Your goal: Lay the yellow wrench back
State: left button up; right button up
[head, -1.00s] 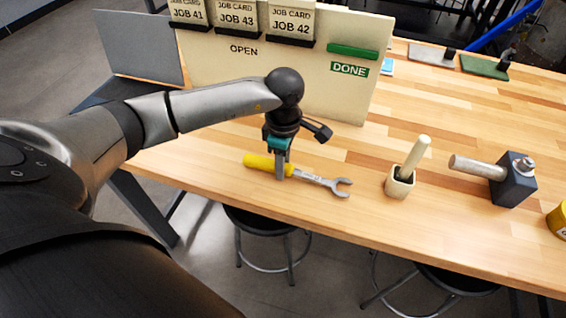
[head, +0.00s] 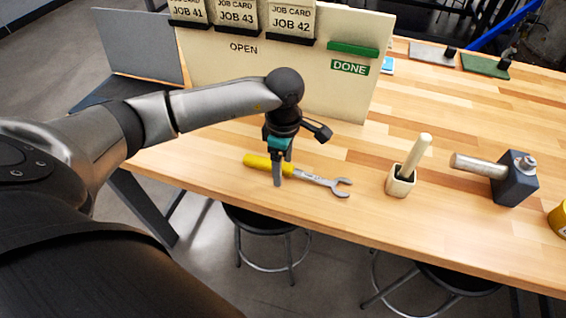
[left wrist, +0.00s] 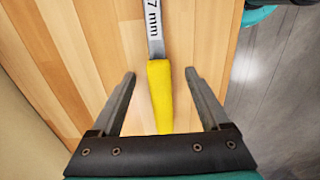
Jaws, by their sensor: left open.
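The yellow-handled wrench (head: 310,177) lies flat on the wooden table near its front edge, with its open steel jaw to the right. In the left wrist view its yellow handle (left wrist: 160,95) lies between the spread fingers, and "7 mm" shows on the shank. My left gripper (head: 280,180) points down over the handle near where it meets the shank. In the left wrist view the gripper (left wrist: 160,82) is open, with a gap on both sides of the handle. My right gripper is not in view.
A board with job cards (head: 290,80) stands behind the wrench. To the right are a small holder with a wooden handle (head: 401,182) and a dark block with a metal rod (head: 513,180). The table's front edge (head: 300,235) is close, with stools below.

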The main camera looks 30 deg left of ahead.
aim_at(284, 166)
pick_arm(q)
jog(key=shift+r, duration=0.15)
jog(key=shift+r+p, duration=2.45)
jog(key=shift+r, duration=0.95)
jog(key=shift+d, duration=0.1)
